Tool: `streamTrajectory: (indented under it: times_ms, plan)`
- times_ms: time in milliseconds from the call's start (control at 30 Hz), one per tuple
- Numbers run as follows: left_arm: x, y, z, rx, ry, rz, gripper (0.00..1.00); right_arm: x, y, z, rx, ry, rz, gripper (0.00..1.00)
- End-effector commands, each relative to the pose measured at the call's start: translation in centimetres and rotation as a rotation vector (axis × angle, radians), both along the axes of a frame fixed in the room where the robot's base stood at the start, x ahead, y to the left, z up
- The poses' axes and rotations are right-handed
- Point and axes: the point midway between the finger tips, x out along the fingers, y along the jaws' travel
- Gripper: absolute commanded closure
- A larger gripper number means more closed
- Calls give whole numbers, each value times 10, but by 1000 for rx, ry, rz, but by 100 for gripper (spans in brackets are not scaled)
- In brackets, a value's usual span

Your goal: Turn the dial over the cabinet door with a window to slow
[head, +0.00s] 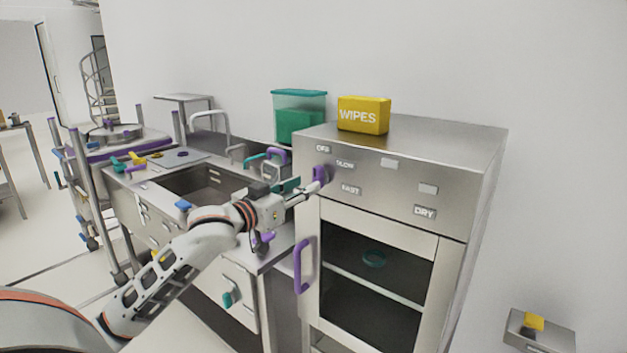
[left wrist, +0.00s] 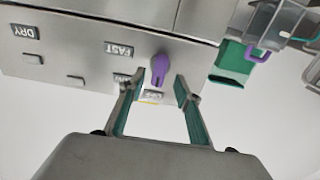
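The purple dial (head: 320,174) sits on the steel front panel above the cabinet door with a window (head: 309,270). The dial also shows in the left wrist view (left wrist: 160,67), its narrow end towards the OFF label (left wrist: 153,97). The SLOW label (head: 345,164) is right of the dial's top, with FAST (head: 350,189) below it. My left gripper (left wrist: 157,88) is open in front of the dial, its fingertips on either side of the dial's narrow end; contact cannot be told. One finger partly covers SLOW in the wrist view. My right gripper is not in view.
A yellow wipes box (head: 363,115) stands on the cabinet top, with a teal container (head: 299,116) behind at left. The door has a purple handle (head: 301,266). A sink counter (head: 150,178) with a tap and small items lies left of the cabinet.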

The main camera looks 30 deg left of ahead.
Motion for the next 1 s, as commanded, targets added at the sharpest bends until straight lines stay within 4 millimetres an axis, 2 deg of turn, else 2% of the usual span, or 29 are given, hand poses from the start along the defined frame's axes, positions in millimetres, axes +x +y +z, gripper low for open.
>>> streamTrajectory:
  times_ms: [100, 300, 700, 767, 833, 1000]
  plan:
    - [18, -1, 2, -1, -1, 1, 67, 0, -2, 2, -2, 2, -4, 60]
    - [38, -3, 1, 0, -1, 0, 67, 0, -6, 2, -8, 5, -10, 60]
    - [45, -4, -1, 1, 1, 0, 67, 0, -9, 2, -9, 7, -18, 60]
    - [45, -4, -1, 1, 1, 0, 80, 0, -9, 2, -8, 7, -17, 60]
    - [45, -4, -1, 1, 1, 0, 98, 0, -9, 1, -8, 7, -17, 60]
    - [45, -4, -1, 2, 1, 0, 100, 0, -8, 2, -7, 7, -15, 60]
